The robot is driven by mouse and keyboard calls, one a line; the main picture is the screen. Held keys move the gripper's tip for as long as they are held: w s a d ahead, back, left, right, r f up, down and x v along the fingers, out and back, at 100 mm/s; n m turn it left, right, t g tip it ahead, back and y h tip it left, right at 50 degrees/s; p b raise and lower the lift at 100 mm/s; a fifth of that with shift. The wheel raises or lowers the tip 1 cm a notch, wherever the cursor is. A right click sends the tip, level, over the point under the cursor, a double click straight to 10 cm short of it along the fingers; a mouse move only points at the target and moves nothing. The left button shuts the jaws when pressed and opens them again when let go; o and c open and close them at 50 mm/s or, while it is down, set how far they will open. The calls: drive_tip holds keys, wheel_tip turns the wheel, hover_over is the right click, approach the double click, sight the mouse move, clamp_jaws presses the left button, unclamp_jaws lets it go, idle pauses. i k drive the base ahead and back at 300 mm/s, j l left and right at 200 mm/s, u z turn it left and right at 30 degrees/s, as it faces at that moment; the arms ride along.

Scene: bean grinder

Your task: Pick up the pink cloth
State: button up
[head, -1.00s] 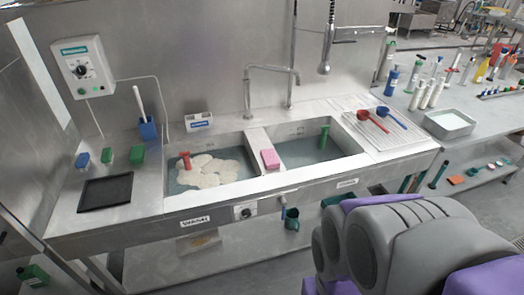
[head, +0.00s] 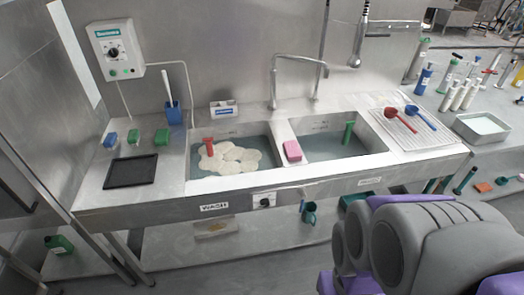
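A small pink cloth (head: 292,151), block-shaped in this view, lies on the divider between the two sink basins. The right basin (head: 385,142) holds water and a green-handled thing. My grey and purple arm fills the lower right of the head view, well to the right of and nearer than the cloth. My gripper is not seen, so whether it is open or shut does not show. Nothing covers the cloth.
A steel tap (head: 297,75) stands behind the divider, with a hanging spray head (head: 357,45) to its right. Red and blue scoops lie on a ribbed drainboard (head: 440,140) at right. A black tray (head: 131,171) lies at left. Bottles crowd the right counter.

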sight(293, 152)
drive_tip(key=i+j+z, duration=0.25)
drive_tip(key=i+z, duration=0.15)
drive_tip(key=i+j+z, duration=0.4)
